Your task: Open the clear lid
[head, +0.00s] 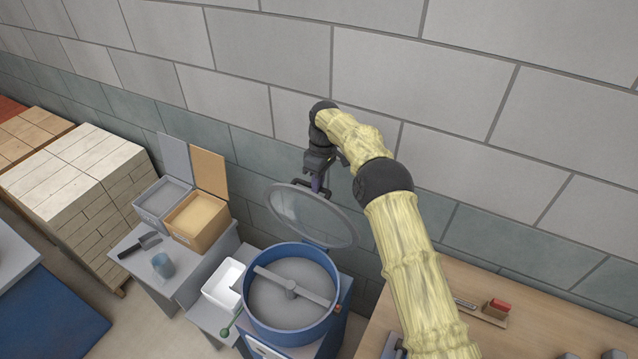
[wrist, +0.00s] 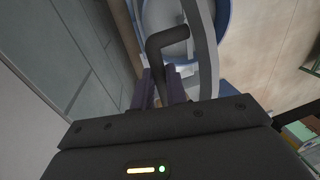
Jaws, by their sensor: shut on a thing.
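The clear lid (head: 312,215) is a round see-through disc with a grey rim. It stands raised and tilted above the blue tub (head: 254,325), whose top is uncovered. A grey mixing bar (head: 290,288) shows inside the tub. My gripper (head: 318,183) is at the lid's upper edge. In the wrist view, my gripper's purple fingers (wrist: 163,88) are shut on the dark bent handle (wrist: 166,42) of the lid. Part of the lid's rim (wrist: 205,50) shows beside the handle. The grasp is partly hidden in the head view.
On the left, a grey box (head: 160,201) and a tan box (head: 198,220) stand open near a trowel (head: 140,246) and a blue cup (head: 163,265). A white bin (head: 222,285) is beside the tub. A wooden table (head: 540,320) is at right. The block wall is close behind.

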